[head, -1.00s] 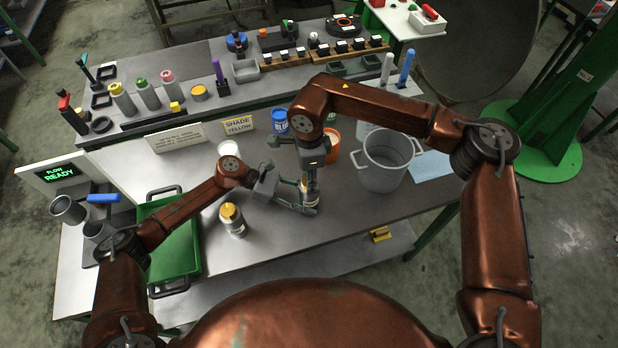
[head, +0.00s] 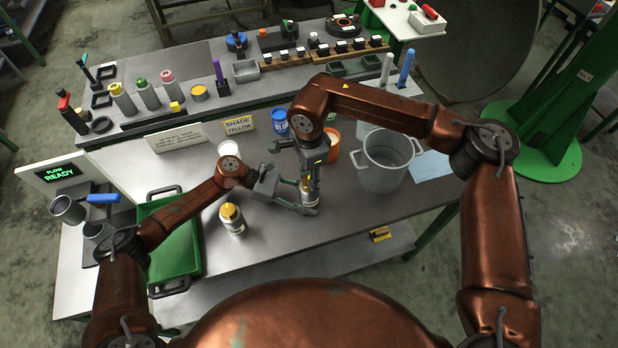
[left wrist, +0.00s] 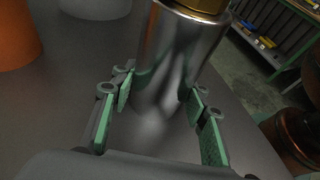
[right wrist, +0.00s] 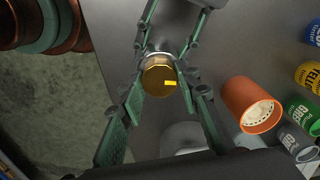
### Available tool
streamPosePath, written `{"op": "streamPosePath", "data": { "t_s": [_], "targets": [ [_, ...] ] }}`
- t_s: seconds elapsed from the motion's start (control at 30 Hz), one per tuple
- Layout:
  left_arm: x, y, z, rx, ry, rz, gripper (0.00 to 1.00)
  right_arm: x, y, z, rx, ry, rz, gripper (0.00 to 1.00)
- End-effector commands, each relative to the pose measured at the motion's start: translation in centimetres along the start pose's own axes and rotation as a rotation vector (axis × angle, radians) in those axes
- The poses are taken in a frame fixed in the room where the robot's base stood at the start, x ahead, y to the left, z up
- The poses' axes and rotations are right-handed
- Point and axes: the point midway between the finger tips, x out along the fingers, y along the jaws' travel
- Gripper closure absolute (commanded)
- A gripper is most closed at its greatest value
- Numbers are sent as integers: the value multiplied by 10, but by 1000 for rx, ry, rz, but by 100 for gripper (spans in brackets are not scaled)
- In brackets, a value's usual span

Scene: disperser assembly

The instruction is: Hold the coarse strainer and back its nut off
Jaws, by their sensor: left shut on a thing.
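The coarse strainer is a shiny steel cylinder (left wrist: 170,62) with a brass nut (right wrist: 157,76) on top, and it stands upright over the table. My left gripper (head: 308,209) is shut on the steel body from the side; in the left wrist view its green pads lie on both sides. My right gripper (head: 310,176) points down from above. In the right wrist view its fingers (right wrist: 160,82) flank the nut, which has a yellow mark. I cannot tell whether they press on it. A similar steel cylinder with a brass top (head: 232,220) stands apart to the left.
A steel pot (head: 385,160) and an orange container (right wrist: 252,105) stand right of the work. A blue can (head: 279,120) is behind it. A green tray (head: 175,240) lies at left. The table front between the second cylinder and the strainer is clear.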

Motion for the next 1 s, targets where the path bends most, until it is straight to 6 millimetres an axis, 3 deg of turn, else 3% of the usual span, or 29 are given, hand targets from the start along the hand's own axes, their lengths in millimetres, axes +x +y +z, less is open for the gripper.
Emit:
{"op": "streamPosePath", "data": {
  "t_s": [0.23,0.57,0.77,1.0],
  "targets": [
    [0,0,0,0,0,-1,99,0,0,0,1,0,-1,52],
    [0,0,0,0,0,-1,99,-4,0,0,1,0,-1,52],
    [0,0,0,-1,0,-1,99,-32,-1,0,2,0,-4,52],
    [0,0,0,-1,0,-1,99,-83,-1,0,2,0,-3,52]
  ]
}}
